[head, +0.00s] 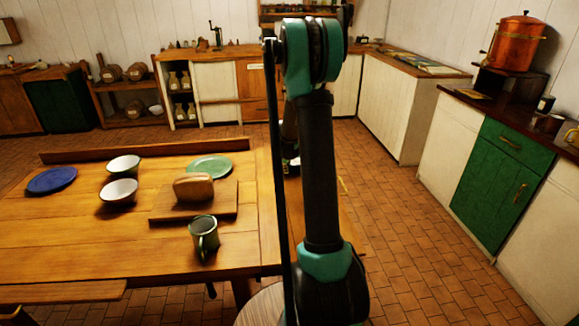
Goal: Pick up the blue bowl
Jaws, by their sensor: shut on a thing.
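No clearly blue bowl shows in the head view. Two bowls stand on the wooden table, a farther one (124,165) and a nearer one (119,192). Both are pale inside, with darker outsides whose colour I cannot make out. A flat blue plate (52,180) lies to their left. My arm rises upright in the middle of the view, right of the table's near part, and bends away at the top. A small dark part of it shows low behind the upright link. My gripper's fingers and anything in them are hidden behind the arm.
The table (60,245) also bears a green plate (209,167), a bread loaf (193,187) on a board (165,214) and a dark mug (204,235). Cabinets (497,175) with a copper pot (516,42) line the right. The tiled floor (410,235) between is clear.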

